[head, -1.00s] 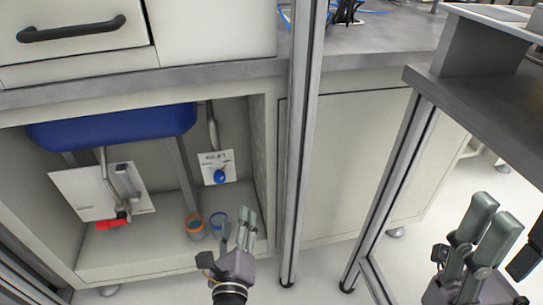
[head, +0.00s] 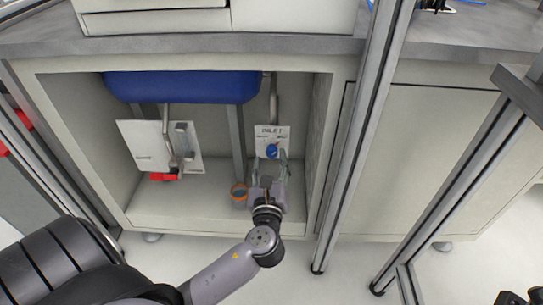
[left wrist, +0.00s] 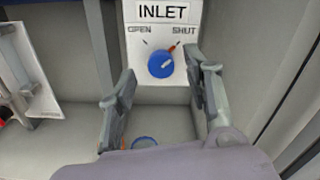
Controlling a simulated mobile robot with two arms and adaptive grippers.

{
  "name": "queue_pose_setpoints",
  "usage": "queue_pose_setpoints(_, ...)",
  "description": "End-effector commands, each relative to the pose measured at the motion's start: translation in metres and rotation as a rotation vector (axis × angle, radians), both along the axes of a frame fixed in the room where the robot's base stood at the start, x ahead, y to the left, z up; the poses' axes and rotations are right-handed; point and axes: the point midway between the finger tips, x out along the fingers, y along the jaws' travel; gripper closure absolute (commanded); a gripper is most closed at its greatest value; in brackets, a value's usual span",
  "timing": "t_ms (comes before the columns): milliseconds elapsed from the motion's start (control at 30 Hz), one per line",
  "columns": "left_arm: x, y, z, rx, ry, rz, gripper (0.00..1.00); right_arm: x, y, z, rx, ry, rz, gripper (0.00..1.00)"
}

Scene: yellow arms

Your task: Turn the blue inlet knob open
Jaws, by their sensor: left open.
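The blue inlet knob (head: 272,150) sits on a white panel labelled INLET (head: 271,132) inside the open cabinet. In the left wrist view the knob (left wrist: 161,64) has a pale mark pointing up and right, toward the red line by SHUT; OPEN is on the left. My left gripper (head: 270,160) is open in front of the panel. In the left wrist view its fingers (left wrist: 159,86) stand on either side of the knob; contact cannot be told. A dark part at the head view's lower right corner may be my right gripper; its fingers are not visible.
A blue basin (head: 180,88) hangs above. Left of the inlet is another white panel (head: 143,146) with a pipe and a red handle (head: 162,177). The cabinet's right wall and a metal post (head: 364,130) are close by.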

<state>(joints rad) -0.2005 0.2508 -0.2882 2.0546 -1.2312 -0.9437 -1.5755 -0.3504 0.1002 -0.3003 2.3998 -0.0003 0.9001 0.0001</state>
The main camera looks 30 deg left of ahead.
Motion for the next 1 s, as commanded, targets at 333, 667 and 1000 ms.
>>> queue_pose_setpoints(333,0.033,0.020,0.000,0.001,-0.001,0.000,0.54,0.001,0.001,-0.005,-0.003,-0.014,0.000,0.54)
queue_pose_setpoints(667,0.034,0.021,0.000,0.000,0.000,0.000,0.57,0.001,0.000,-0.002,-0.001,-0.018,0.000,0.54)
queue_pose_setpoints(1000,0.034,0.021,0.000,-0.001,-0.001,0.000,0.80,0.001,0.000,-0.003,-0.001,-0.017,-0.001,0.54)
